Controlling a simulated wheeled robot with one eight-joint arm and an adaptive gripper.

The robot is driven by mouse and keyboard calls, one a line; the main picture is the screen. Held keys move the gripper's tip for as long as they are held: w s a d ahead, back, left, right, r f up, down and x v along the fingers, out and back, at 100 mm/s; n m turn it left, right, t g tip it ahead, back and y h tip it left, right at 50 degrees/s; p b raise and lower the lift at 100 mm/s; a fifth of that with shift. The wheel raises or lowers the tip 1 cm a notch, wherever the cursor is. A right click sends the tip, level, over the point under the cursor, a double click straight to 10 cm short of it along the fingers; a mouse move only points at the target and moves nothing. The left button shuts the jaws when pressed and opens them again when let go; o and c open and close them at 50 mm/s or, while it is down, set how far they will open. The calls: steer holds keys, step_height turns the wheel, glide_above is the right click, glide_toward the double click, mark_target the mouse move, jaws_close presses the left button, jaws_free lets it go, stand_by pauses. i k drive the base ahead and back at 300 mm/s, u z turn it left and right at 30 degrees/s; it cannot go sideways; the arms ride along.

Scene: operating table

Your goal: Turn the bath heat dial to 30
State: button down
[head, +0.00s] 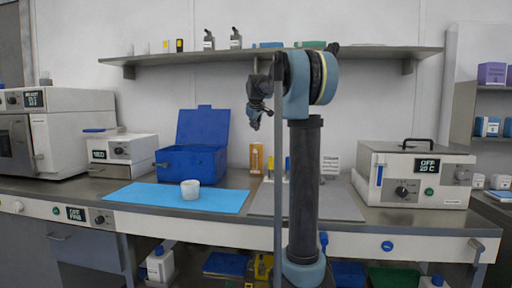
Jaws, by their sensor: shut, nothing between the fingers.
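The bath (348,186) appears to be the white box with a grey lid and black handle at the right of the bench. Its display (426,166) reads OFF and what looks like 25 C. The dark round heat dial (402,193) is on its front, below and left of the display; its mark is too small to read. My gripper (254,124) is raised above the bench in mid-picture, left of my upright arm and well apart from the bath. It is small and dark in the view, with its fingers shut and empty.
A blue mat (140,195) holds a white cup (190,189). An open blue box (190,162) and a white device (123,147) stand behind. An oven (60,130) is at far left. A shelf (380,52) runs overhead. Bottles stand behind my arm.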

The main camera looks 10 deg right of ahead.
mark_target(459, 175)
steer(key=k, duration=1)
